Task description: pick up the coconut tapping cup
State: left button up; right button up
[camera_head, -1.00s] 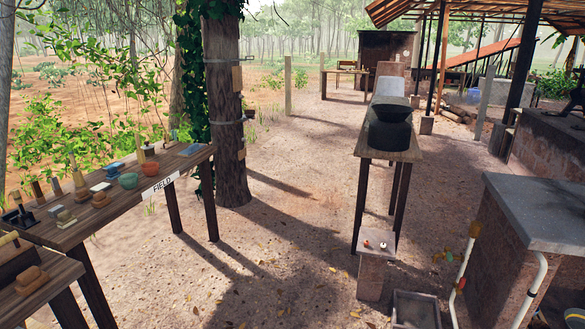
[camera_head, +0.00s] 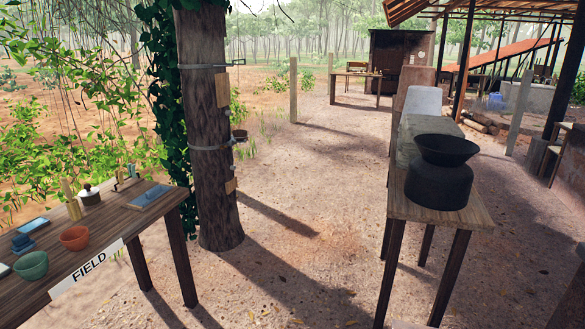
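No gripper of mine shows in the head view. On the table with the FIELD label (camera_head: 100,243), at the lower left, stand a reddish-brown bowl (camera_head: 75,238) and a green bowl (camera_head: 31,265). Nothing is seen touching any of these cups.
At the right, a wooden table (camera_head: 464,212) holds a large dark pot (camera_head: 439,184). The dirt ground (camera_head: 300,240) between the tables is clear.

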aim_at(240, 136)
jog(key=i, duration=2.35)
